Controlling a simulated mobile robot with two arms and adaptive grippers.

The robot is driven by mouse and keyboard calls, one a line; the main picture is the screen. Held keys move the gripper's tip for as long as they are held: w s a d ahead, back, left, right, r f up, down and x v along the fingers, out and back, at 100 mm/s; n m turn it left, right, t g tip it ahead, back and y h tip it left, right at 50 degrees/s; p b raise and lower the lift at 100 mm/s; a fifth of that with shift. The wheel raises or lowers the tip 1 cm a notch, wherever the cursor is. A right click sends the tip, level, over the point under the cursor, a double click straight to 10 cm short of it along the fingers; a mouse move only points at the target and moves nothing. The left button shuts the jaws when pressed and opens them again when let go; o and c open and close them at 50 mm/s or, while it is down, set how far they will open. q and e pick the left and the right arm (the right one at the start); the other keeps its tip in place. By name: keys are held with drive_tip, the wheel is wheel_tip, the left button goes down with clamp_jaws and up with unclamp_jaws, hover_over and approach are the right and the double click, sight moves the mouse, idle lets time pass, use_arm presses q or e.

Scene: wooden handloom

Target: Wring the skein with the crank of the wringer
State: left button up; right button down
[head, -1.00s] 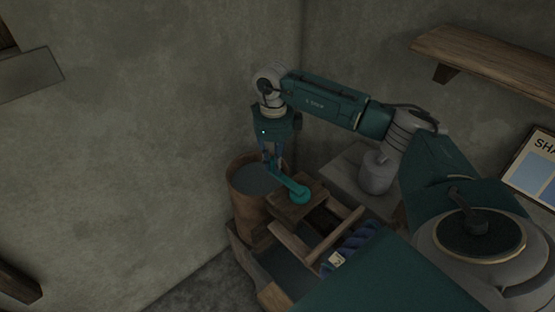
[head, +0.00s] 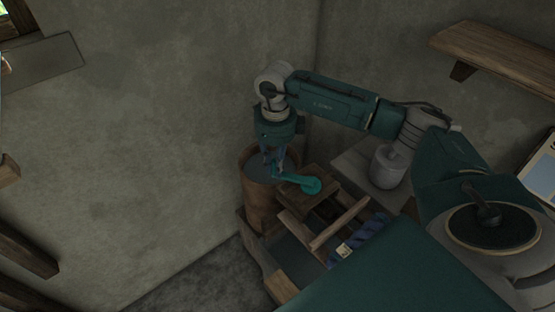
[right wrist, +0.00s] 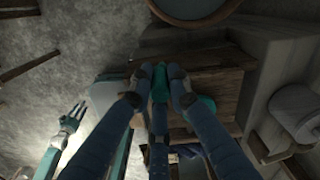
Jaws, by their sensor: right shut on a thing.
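The wringer's teal crank (head: 298,181) sits on a wooden block, its arm pointing left from the hub in the head view. My right gripper (head: 274,170) points down and is shut on the crank's handle at the arm's outer end. In the right wrist view its fingers (right wrist: 160,84) close around the teal handle. The dark blue skein (head: 370,227), with a pale tag, lies across the wooden frame right of the crank, partly hidden by my arm. My left gripper (right wrist: 72,118) shows small at the left of the right wrist view; its jaw state is unclear.
A wooden bucket (head: 262,203) stands just left of the crank, close to the wall. A trough (head: 292,258) lies below the frame. A grey jar (head: 387,166) stands behind on a ledge. A wall shelf (head: 495,58) is at upper right.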

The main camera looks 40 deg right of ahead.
drive_tip(key=s+a+p, duration=0.1)
drive_tip(key=s+a, duration=0.3)
drive_tip(key=s, duration=0.3)
drive_tip(key=shift+s+f, duration=0.25)
drive_tip(key=shift+s, duration=0.05)
idle(0.8)
drive_tip(key=c, duration=1.9)
unclamp_jaws()
drive_tip(key=o, duration=1.3)
drive_tip(key=shift+s+r, duration=0.2)
drive_tip(key=shift+s, duration=0.15)
drive_tip(key=shift+c, duration=0.2)
drive_tip(key=shift+o, duration=0.4)
drive_tip(key=shift+w+d, duration=0.15)
drive_tip(key=shift+w, duration=0.05)
wheel_tip(320, 180, up, 8)
drive_tip(key=p, duration=0.5)
drive_tip(key=shift+w, duration=0.15)
